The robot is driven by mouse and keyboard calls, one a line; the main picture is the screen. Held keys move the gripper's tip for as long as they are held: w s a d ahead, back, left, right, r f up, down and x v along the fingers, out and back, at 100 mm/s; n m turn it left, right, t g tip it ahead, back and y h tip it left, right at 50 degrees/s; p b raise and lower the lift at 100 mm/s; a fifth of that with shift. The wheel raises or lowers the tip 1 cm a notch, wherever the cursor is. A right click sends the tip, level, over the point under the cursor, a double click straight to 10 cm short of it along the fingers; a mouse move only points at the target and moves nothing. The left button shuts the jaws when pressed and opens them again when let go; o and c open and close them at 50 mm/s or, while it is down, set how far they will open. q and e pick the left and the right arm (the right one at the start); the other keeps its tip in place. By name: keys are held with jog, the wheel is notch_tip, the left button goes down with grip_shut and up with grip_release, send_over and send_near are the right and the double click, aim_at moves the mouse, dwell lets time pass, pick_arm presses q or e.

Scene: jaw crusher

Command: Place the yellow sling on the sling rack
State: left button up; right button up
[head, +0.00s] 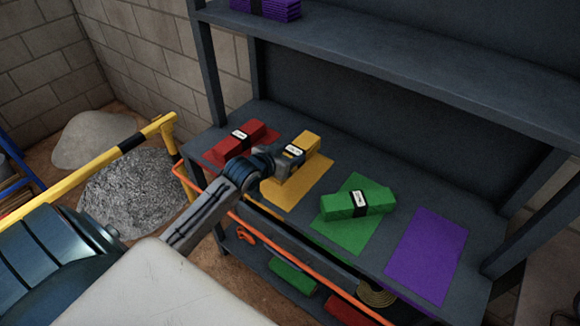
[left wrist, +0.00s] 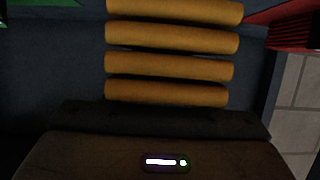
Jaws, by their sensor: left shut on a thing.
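The yellow sling (head: 307,140) is a folded bundle with a black-and-white label. It is at the back end of the yellow patch (head: 296,190) on the rack's shelf (head: 390,255); I cannot tell whether it touches the patch. My left gripper (head: 291,155) reaches over the patch and is shut on the sling, hiding part of it. In the left wrist view the folded yellow layers (left wrist: 170,66) fill the upper middle, just beyond the dark gripper body. My right gripper is not in view.
A red sling (head: 246,137) lies left of the yellow one, and a green sling (head: 345,205) lies askew on a green patch. The purple patch (head: 428,254) is empty. A purple sling (head: 262,8) sits on the upper shelf. An orange rail (head: 300,252) runs along the front.

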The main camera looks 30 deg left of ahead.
pick_arm(q)
jog(key=shift+f, duration=2.45)
jog(key=shift+f, duration=0.1)
jog(key=o, duration=1.3)
jog(key=shift+s, duration=0.35)
jog(key=v, duration=1.1)
jog(key=shift+s+r, duration=0.15)
jog(key=shift+r, duration=0.05)
